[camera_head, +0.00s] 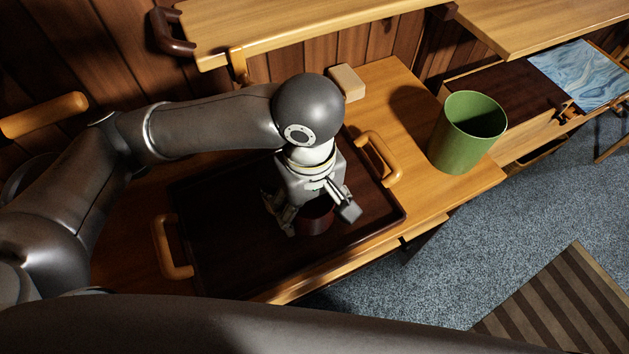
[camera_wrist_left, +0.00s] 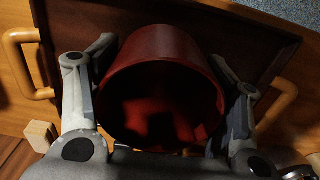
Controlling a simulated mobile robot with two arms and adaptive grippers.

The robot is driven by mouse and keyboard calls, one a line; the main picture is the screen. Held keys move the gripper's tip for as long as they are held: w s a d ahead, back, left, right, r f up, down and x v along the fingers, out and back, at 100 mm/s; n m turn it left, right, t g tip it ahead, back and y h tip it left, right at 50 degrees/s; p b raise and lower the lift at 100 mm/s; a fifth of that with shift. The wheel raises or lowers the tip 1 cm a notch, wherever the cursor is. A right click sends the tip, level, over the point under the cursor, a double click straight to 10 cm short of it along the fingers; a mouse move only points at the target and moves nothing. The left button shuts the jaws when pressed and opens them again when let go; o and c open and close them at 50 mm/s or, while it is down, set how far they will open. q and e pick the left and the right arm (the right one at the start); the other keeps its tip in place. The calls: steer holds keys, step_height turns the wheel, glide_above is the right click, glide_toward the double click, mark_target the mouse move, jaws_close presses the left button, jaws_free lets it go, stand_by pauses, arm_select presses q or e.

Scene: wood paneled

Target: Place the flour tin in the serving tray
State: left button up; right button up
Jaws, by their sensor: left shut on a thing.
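The flour tin (camera_head: 316,217) is a dark red, open-topped cylinder, mostly hidden under my left gripper in the head view. In the left wrist view the tin (camera_wrist_left: 165,60) fills the middle, with its dark opening toward the camera. My left gripper (camera_head: 314,212) is shut on it, one finger on each side. The serving tray (camera_head: 215,235) is dark brown with light wooden handles and lies on a wooden table. The tin is over the tray's right half. I cannot tell whether its base touches the tray. My right gripper is not in view.
A green bin (camera_head: 462,140) stands on the table to the right of the tray. A small beige block (camera_head: 346,83) lies behind the tray. A wooden shelf (camera_head: 300,25) juts out above the back. A striped mat (camera_head: 560,310) is on the blue floor.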

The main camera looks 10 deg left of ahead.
arm_select(q)
steer(key=w+d+f, duration=0.1)
steer(key=w+f, duration=0.1)
steer(key=w, duration=0.1)
steer(key=w+d+f+p, duration=0.1)
steer(key=w+f, duration=0.2)
steer(key=w+d+f, duration=0.2)
steer(key=w+f, duration=0.1)
steer(key=w, duration=0.1)
steer(key=shift+d, duration=0.1)
steer(key=shift+w+d+f+p, duration=0.1)
steer(key=shift+w+f+p, duration=0.15)
steer(key=shift+f+p, duration=0.05)
step_height(320, 180, down, 3)
steer(key=shift+w+r+p, duration=0.1)
steer(key=shift+w+p, duration=0.05)
steer(key=shift+p, duration=0.45)
steer(key=shift+f, duration=0.3)
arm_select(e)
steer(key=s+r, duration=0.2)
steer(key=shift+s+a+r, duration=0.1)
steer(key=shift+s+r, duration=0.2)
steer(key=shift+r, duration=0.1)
arm_select(q)
steer(key=shift+f, duration=0.15)
steer(key=o, duration=1.1)
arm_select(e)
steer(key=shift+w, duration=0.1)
